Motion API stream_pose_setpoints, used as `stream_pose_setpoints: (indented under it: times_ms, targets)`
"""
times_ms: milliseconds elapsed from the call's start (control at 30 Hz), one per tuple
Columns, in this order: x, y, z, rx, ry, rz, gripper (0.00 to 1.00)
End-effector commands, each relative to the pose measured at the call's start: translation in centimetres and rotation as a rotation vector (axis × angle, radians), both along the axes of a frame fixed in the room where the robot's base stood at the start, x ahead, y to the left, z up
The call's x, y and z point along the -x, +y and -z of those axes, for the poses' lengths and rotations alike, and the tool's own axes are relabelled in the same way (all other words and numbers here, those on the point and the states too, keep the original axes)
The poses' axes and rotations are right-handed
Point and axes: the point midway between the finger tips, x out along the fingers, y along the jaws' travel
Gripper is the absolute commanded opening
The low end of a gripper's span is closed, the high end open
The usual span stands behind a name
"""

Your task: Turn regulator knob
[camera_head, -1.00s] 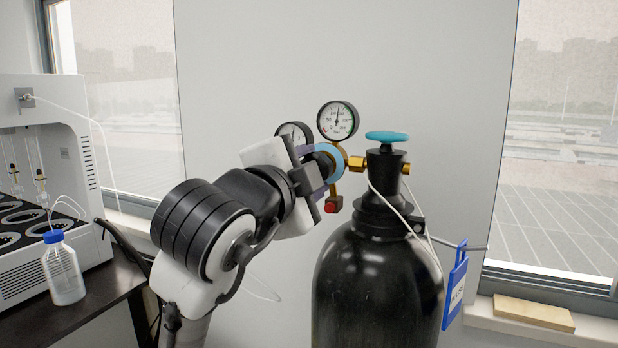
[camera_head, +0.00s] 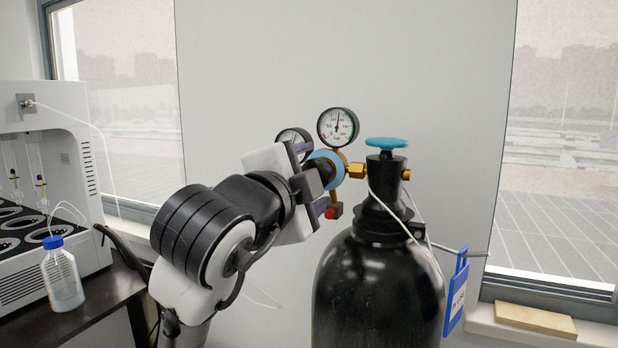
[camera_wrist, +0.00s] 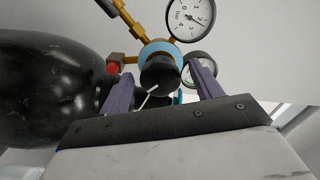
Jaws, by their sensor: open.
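The regulator knob (camera_wrist: 160,74) is black and shows in the wrist view in front of a light-blue ring (camera_wrist: 158,48). In the head view the knob (camera_head: 326,172) is partly hidden by my gripper, and the blue ring (camera_head: 338,160) shows behind it. My gripper (camera_head: 320,174) is open, its purple fingers at either side of the knob. In the wrist view the gripper (camera_wrist: 161,74) shows gaps between both fingers and the knob. One round gauge (camera_head: 338,127) stands above the regulator; another (camera_head: 293,139) is partly hidden behind my gripper.
The black gas cylinder (camera_head: 375,285) stands below the regulator, with a turquoise valve wheel (camera_head: 387,143) on top. A blue tag (camera_head: 456,295) hangs at its right. A white machine (camera_head: 45,170) and a blue-capped bottle (camera_head: 62,275) stand at the left. The wall lies behind.

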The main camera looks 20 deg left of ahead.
Motion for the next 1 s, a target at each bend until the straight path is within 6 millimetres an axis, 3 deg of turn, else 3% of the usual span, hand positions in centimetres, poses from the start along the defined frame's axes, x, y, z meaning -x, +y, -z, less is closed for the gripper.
stream_pose_setpoints:
  times_ms: [133, 267, 700, 1000]
  targets:
    - [0.4, 0.0, 0.0, 0.000, -0.001, 0.000, 0.64]
    - [2.1, 0.1, 0.1, -0.001, -0.004, -0.001, 0.64]
    - [11.5, 0.4, 0.1, -0.003, -0.003, -0.003, 0.64]
    - [13.8, 0.5, 0.0, -0.001, -0.001, 0.000, 0.64]
